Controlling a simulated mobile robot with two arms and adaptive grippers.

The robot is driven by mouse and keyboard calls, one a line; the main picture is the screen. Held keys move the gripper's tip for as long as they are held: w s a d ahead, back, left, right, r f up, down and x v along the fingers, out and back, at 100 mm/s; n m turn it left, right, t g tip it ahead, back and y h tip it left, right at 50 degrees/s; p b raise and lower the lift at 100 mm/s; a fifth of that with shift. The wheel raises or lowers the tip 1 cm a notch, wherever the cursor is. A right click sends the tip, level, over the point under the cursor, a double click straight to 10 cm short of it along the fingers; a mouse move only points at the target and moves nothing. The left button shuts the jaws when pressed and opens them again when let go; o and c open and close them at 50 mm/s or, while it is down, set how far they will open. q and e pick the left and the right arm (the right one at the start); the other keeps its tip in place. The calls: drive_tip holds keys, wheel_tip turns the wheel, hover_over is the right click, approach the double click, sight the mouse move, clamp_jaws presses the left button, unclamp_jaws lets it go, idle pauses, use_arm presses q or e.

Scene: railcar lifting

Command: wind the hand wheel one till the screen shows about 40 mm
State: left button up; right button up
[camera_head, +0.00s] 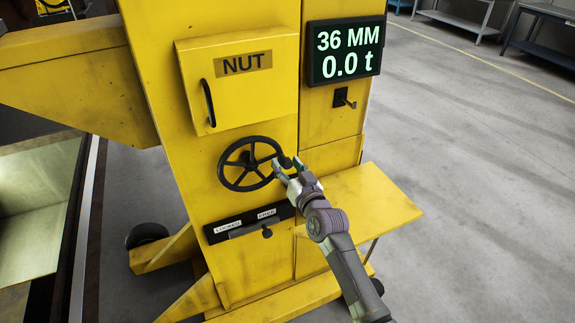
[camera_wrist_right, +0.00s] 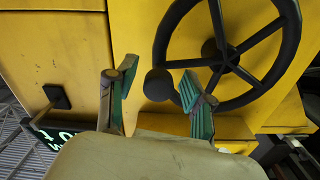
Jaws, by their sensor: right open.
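The black spoked hand wheel (camera_head: 247,163) is on the front of the yellow column, below the NUT box. It also shows in the right wrist view (camera_wrist_right: 222,53). Its round black knob (camera_wrist_right: 158,84) sits at the rim, on the right side in the head view. My right gripper (camera_head: 284,170) is at this knob. In the right wrist view its two fingers (camera_wrist_right: 160,98) are apart, with the knob between their tips and no clear grip on it. The screen (camera_head: 346,51) reads 36 MM and 0.0 t. My left gripper is out of view.
The NUT box (camera_head: 240,80) with a black handle is above the wheel. A LOCKED/FREE lever plate (camera_head: 248,223) is just below it. A black hook-like peg (camera_head: 344,98) sits under the screen. A yellow shelf (camera_head: 375,205) juts out at the right; the floor beyond is clear.

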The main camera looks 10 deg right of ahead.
clamp_jaws()
idle(0.3)
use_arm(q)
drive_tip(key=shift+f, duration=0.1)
use_arm(e)
drive_tip(key=shift+f, duration=0.15)
